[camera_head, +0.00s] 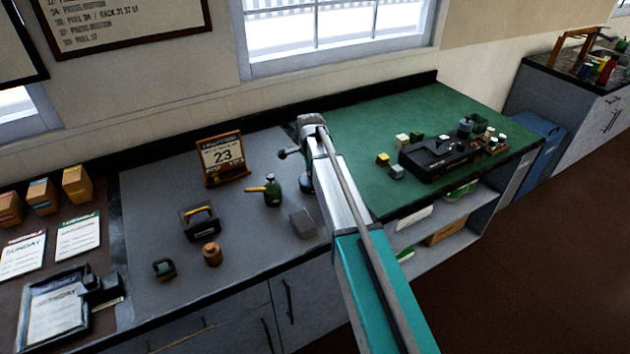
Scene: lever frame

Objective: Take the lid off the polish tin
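A small brown round container (212,254) stands upright near the front of the grey worktop, with a narrower piece on top. It may be the polish tin with its lid on, but no label is readable. A small dark green object (163,269) lies to its left, too small to identify. My arm reaches over the worktop to the right of both. Dark parts at its far end (304,180) are near an oil can, well apart from the brown container. My gripper's fingers cannot be made out, nor whether they hold anything.
A dark box with a yellow handle (200,221), a green oil can with a yellow spout (272,191) and a grey block (303,223) stand nearby. The green bench top (400,110) holds a black device (440,155).

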